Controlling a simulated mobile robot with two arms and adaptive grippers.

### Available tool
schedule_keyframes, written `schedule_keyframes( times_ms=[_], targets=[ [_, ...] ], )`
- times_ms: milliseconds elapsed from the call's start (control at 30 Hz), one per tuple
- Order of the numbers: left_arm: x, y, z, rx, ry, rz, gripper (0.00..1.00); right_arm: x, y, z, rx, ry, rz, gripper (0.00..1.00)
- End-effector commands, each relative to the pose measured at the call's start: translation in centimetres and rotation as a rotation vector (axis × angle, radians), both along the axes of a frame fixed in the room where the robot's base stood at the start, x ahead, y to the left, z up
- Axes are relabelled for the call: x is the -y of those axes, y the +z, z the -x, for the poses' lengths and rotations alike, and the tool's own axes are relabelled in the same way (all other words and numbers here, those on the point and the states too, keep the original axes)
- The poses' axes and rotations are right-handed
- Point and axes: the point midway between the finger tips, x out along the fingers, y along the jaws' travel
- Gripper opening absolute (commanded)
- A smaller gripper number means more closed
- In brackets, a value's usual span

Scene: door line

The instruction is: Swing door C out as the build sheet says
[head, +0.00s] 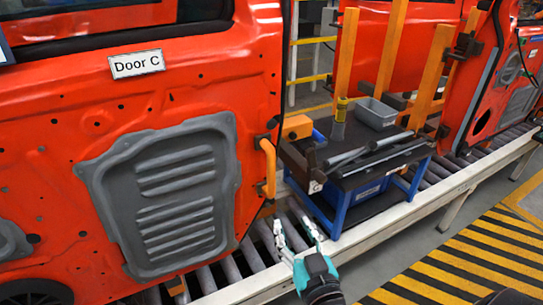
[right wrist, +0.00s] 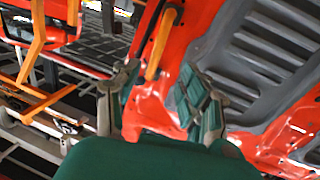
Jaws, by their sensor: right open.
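Door C (head: 110,110) is a red panel with a grey inner plate (head: 180,200) and a white "Door C" label (head: 136,63). An orange handle (head: 268,168) stands upright at its right edge. In the right wrist view the handle (right wrist: 160,45) is beyond the fingers. My right gripper (head: 294,228) is open and empty, below and to the right of the handle and apart from it. Its fingers (right wrist: 165,95) also show spread in the right wrist view. No build sheet can be read. My left gripper is out of view.
A blue-framed cart (head: 335,205) with a dark top, tools and a grey bin (head: 376,113) stands right of the door's edge. Rollers and a pale rail (head: 430,205) run below. Another red door (head: 475,85) stands at the right. Striped floor (head: 465,255) is clear.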

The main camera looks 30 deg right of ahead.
Motion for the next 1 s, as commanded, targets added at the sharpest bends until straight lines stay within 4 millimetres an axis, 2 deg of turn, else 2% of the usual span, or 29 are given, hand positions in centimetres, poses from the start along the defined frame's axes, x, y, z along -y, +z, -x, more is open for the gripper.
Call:
schedule_keyframes(
  times_ms=[33,100,233,367,500,767,1000],
  targets=[
    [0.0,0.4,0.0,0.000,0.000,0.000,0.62,-0.1,1.3,0.3,0.020,0.001,-0.016,0.44],
    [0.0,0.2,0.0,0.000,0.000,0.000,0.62,-0.1,1.9,0.4,0.035,0.001,-0.030,0.44],
    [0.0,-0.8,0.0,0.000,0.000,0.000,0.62,0.2,1.7,-0.6,0.042,-0.002,-0.031,0.44],
    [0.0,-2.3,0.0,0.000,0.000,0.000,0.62,0.5,1.6,-2.4,0.046,0.000,-0.031,0.44],
    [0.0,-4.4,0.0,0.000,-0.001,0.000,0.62,0.9,1.3,-4.5,0.046,0.000,-0.030,0.44],
    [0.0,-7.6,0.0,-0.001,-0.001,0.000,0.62,1.8,1.6,-8.4,0.042,-0.002,-0.028,0.44],
    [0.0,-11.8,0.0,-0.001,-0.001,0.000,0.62,2.1,1.2,-10.0,0.043,-0.006,-0.034,0.44]
  ],
)
